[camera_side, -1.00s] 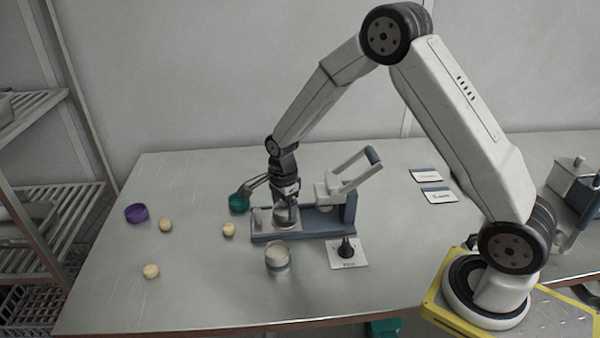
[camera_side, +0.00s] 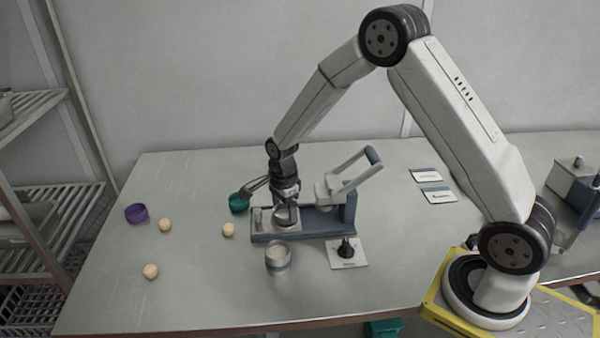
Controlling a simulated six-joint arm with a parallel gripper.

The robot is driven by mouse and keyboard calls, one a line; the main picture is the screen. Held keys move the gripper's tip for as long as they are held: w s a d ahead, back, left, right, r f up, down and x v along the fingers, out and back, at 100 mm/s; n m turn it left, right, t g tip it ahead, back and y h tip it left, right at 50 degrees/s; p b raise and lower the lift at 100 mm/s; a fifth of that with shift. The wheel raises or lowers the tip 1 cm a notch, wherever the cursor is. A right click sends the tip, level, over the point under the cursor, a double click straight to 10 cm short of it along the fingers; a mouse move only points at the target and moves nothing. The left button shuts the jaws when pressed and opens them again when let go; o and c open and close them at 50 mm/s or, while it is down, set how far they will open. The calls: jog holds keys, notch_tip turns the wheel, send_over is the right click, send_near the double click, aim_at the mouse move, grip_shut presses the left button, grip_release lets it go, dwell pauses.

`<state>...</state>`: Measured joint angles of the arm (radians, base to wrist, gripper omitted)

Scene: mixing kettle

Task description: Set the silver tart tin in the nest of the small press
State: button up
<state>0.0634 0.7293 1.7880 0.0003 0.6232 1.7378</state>
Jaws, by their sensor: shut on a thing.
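The small press (camera_side: 325,222) has a blue base and a white lever arm with a blue grip, which is raised to the right. My gripper (camera_side: 285,205) points down over the left part of the press base. It is shut on the silver tart tin (camera_side: 285,216), which sits low at the left end of the base. The nest is hidden behind the tin and gripper, so I cannot tell whether the tin rests in it.
A teal tin (camera_side: 238,203) stands close behind the gripper, and a purple tin (camera_side: 136,213) lies far left. Pale dough balls (camera_side: 165,225) are scattered on the left.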

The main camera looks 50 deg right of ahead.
jog(key=shift+f, duration=0.3)
dwell(0.6)
jog(key=o, duration=1)
jog(key=shift+r, duration=3.5)
